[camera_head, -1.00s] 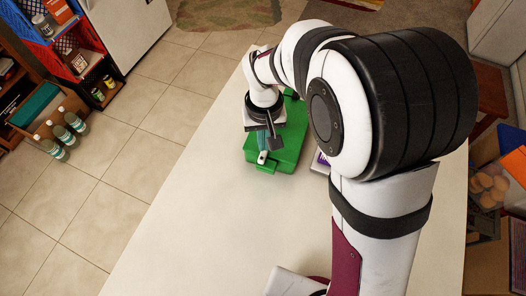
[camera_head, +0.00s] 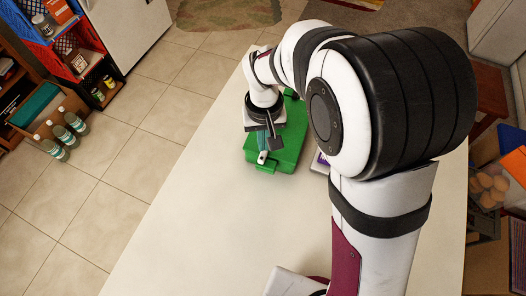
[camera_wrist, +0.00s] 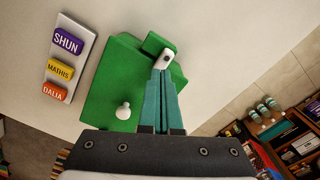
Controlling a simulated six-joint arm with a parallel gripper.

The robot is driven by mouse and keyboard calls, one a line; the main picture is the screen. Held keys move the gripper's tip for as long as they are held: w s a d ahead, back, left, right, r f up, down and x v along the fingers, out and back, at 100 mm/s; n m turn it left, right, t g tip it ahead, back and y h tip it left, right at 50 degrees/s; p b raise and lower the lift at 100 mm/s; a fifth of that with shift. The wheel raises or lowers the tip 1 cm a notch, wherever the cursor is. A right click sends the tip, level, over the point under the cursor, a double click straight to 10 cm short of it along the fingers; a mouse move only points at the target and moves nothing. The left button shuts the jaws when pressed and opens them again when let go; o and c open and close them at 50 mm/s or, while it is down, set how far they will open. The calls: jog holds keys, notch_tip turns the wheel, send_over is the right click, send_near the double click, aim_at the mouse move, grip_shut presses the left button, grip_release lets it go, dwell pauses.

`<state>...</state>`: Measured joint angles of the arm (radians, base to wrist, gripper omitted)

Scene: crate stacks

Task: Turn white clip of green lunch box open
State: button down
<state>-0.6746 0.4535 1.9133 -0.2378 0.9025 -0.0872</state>
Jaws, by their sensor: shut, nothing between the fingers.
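The green lunch box (camera_head: 290,148) lies on the white table, partly hidden by my arm in the head view. It also shows in the wrist view (camera_wrist: 110,80). Its white clip (camera_wrist: 167,54) sits at the green tab on one edge and is a small pale spot in the head view (camera_head: 262,158). A second white clip or knob (camera_wrist: 123,111) is on the box nearer the wrist. My gripper (camera_wrist: 163,71) has teal fingers shut together and empty. The fingertips are right beside the first white clip; I cannot tell whether they touch it.
A white board with the name tags SHUN, MATHIS and DALIA (camera_wrist: 66,62) lies beside the lunch box. The table (camera_head: 215,215) is clear toward the front left. Beyond its left edge are floor tiles, crates and bottles (camera_head: 67,135).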

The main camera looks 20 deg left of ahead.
jog(key=shift+f, duration=0.75)
jog(key=shift+r, duration=0.2)
jog(key=shift+w+a, duration=0.2)
jog(key=shift+a, duration=1.4)
jog(key=shift+f, duration=0.55)
jog(key=shift+d, duration=0.15)
jog(key=shift+d, duration=0.15)
